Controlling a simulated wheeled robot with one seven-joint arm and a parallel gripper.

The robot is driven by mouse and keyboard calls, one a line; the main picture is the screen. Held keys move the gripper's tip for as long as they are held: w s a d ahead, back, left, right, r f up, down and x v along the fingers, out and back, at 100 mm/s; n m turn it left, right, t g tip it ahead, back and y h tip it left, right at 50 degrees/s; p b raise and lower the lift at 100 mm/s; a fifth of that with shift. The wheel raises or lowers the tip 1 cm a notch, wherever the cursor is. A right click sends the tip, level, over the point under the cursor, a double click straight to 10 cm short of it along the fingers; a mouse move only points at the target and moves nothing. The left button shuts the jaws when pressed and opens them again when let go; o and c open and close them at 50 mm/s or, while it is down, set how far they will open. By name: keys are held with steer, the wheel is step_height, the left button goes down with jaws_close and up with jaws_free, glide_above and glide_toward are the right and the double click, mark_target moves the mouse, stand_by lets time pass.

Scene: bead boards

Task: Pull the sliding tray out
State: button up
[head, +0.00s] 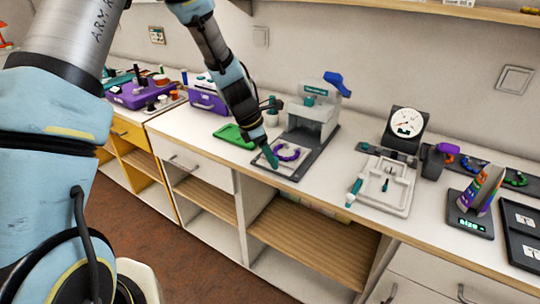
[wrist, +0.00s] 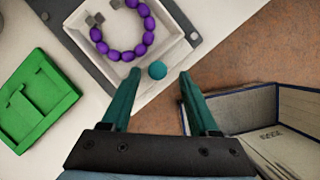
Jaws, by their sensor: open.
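The sliding tray (wrist: 165,62) is a shallow white tray with a small teal round knob (wrist: 157,70) on its near edge. A bracelet of purple beads (wrist: 146,40) with grey ends lies in it. In the head view the tray (head: 273,163) sits on the dark base of a grey and white press (head: 311,118) with a blue lever. My gripper (wrist: 158,75) is open and empty, pointing down at the tray's front edge. In the wrist view the knob appears between its two teal fingertips; whether they are level with it I cannot tell. In the head view my gripper (head: 271,158) partly covers the tray's near left side.
A green tray (head: 234,136) lies left of the press on the white bench. A white fixture (head: 384,184), a dial gauge (head: 406,122) and a scale (head: 470,226) stand to the right. Open shelves (head: 315,238) lie below the bench edge. The space in front of the bench is clear.

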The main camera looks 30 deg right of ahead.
steer(key=b+v, duration=0.1)
steer(key=v, duration=0.9)
steer(key=shift+a+r, duration=0.15)
steer(key=shift+r, duration=0.15)
steer(key=shift+w, duration=0.1)
steer(key=s+a+m+t+y, duration=0.1)
steer(key=a+m, duration=0.7)
steer(key=a, duration=0.9)
steer(key=s+a+r+m+t+y, duration=0.1)
steer(key=s+a+m+y, duration=0.2)
steer(key=a+m, duration=0.5)
steer(key=s+a, duration=0.1)
steer(key=a, duration=0.8)
steer(key=shift+a+r+t, duration=0.2)
steer(key=shift+a+t, duration=0.1)
steer(key=shift+t, duration=0.1)
